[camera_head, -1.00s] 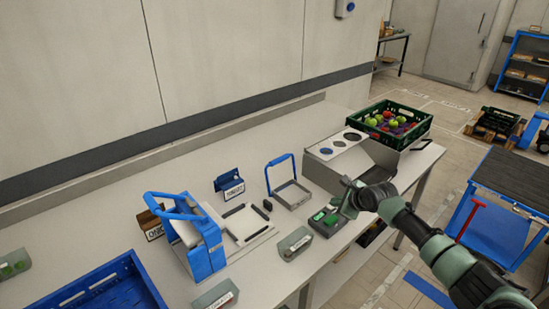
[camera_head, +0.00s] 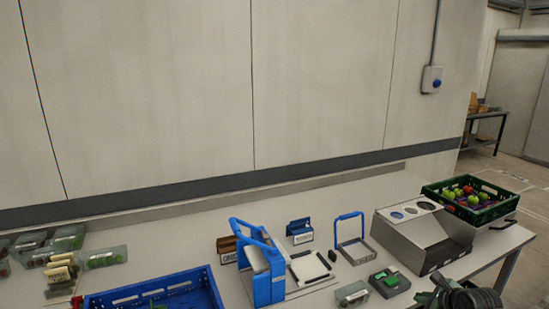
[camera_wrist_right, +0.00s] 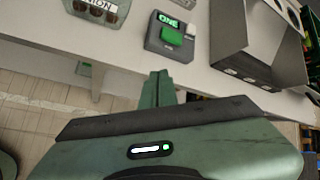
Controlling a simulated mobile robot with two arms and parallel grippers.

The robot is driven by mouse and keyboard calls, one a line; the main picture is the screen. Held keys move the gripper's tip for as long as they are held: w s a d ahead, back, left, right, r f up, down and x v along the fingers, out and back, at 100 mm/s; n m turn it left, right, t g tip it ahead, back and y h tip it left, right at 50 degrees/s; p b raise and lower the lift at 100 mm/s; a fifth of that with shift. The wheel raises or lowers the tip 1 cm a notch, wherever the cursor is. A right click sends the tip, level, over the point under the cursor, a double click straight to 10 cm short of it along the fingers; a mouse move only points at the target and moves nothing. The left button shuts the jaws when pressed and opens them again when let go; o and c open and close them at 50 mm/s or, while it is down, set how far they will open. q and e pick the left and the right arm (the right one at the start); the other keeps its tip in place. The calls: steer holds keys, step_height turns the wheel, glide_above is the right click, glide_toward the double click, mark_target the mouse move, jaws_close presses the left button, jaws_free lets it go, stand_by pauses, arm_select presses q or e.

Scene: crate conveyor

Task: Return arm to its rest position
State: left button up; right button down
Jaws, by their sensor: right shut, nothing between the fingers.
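My right arm shows at the bottom right of the head view, with its dark and green gripper end (camera_head: 452,297) partly cut off by the lower edge. In the right wrist view my right gripper (camera_wrist_right: 158,88) is shut, with its green fingers together and nothing between them. It is apart from the grey box with the green button (camera_wrist_right: 172,36), just off the front edge of the bench (camera_wrist_right: 120,58). The same grey box (camera_head: 391,289) sits on the bench in the head view. My left gripper is in neither view.
A blue crate (camera_head: 205,279), a blue sealing device (camera_head: 262,262), a blue-handled frame (camera_head: 350,238) and a metal bin (camera_head: 425,242) stand on the bench. A green crate of fruit (camera_head: 487,214) is at the right end. Packed trays (camera_head: 66,240) lie at the left.

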steer(key=s+a+f+n+g+b, duration=0.15)
steer(key=s+f+n, duration=0.5)
steer(key=f, duration=0.65)
steer(key=s+a+f+n+g+h+b, duration=0.1)
steer(key=s+a+f+n+b, duration=0.2)
steer(key=s+f, duration=0.75)
steer(key=s+a+f+n+g+b, duration=0.2)
steer(key=s+f+n, duration=0.3)
steer(key=f, duration=0.9)
arm_select(q)
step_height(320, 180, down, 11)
steer(key=b, duration=0.4)
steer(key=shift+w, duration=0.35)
arm_select(e)
steer(key=s+a+f+n+g, duration=0.1)
steer(key=s+a+f+n, duration=0.3)
steer(key=s, duration=0.8)
steer(key=s+a+f+n+g, duration=0.1)
steer(key=s+a+f+n, duration=0.3)
steer(key=s+f, duration=0.4)
steer(key=s+a+f+n+g, duration=0.1)
steer(key=s+a+f+n, duration=0.4)
steer(key=s, duration=1.3)
step_height(320, 180, down, 2)
steer(key=shift+f+n+g, duration=0.1)
steer(key=shift+n+g, duration=0.25)
steer(key=shift+n, duration=0.2)
